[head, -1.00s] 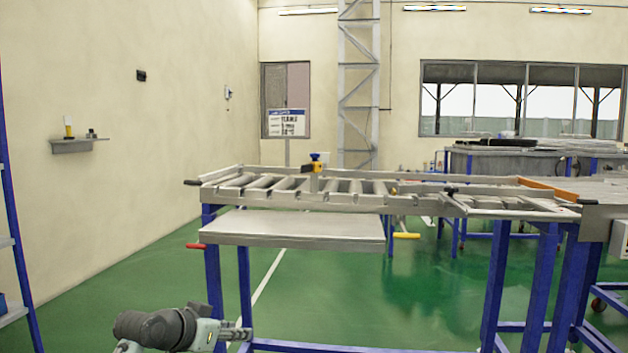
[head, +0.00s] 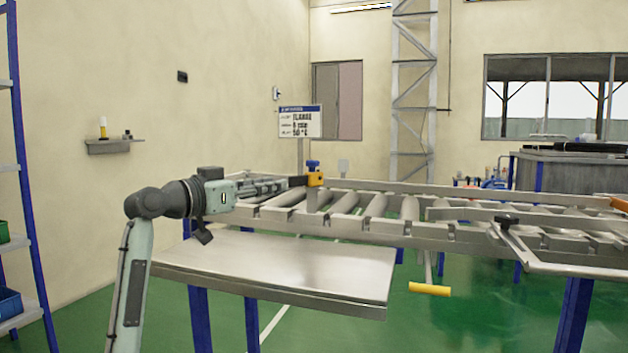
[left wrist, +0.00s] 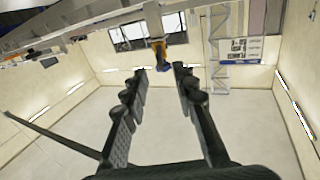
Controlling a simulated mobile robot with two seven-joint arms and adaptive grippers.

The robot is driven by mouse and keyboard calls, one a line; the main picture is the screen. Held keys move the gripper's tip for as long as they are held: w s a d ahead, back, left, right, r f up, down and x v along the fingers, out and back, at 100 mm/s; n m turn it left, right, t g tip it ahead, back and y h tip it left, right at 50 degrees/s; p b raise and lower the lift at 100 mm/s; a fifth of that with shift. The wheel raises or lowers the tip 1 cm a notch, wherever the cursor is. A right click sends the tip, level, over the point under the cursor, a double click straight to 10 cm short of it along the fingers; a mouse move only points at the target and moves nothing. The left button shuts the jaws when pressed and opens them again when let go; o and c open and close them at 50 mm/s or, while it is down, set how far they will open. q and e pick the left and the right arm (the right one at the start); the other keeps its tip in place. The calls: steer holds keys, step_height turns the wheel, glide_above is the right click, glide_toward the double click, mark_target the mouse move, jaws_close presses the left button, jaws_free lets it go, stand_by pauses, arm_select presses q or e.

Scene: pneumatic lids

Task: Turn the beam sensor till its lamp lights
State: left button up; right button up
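The beam sensor (head: 315,179) is a small yellow body with a blue knob on top. It stands on a post at the near-left side of the roller conveyor. No lit lamp can be made out on it. My left gripper (head: 294,182) reaches in from the left at the sensor's height, its fingertips close to the yellow body. In the left wrist view the picture is upside down. There the two dark fingers (left wrist: 160,71) are apart, and the sensor (left wrist: 158,47) shows at and just beyond the gap between the tips. Contact cannot be told. My right gripper is not in view.
The roller conveyor (head: 440,240) runs off to the right, with a flat metal shelf (head: 285,268) below its left part. A yellow handle (head: 430,289) hangs beneath. A sign (head: 300,121) stands behind the sensor. A small wall shelf (head: 115,146) is at left.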

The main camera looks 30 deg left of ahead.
mark_target(289, 181)
arm_select(q)
steer(key=shift+w+d+r, duration=0.1)
steer(key=shift+w+r, duration=0.05)
steer(key=shift+w, duration=0.55)
steer(key=w, duration=0.3)
steer(key=w+d+p, duration=0.1)
steer(key=w, duration=0.1)
steer(key=shift+w, duration=0.4)
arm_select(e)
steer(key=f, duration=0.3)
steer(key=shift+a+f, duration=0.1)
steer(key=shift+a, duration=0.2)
arm_select(q)
steer(key=shift+c, duration=0.2)
jaws_close()
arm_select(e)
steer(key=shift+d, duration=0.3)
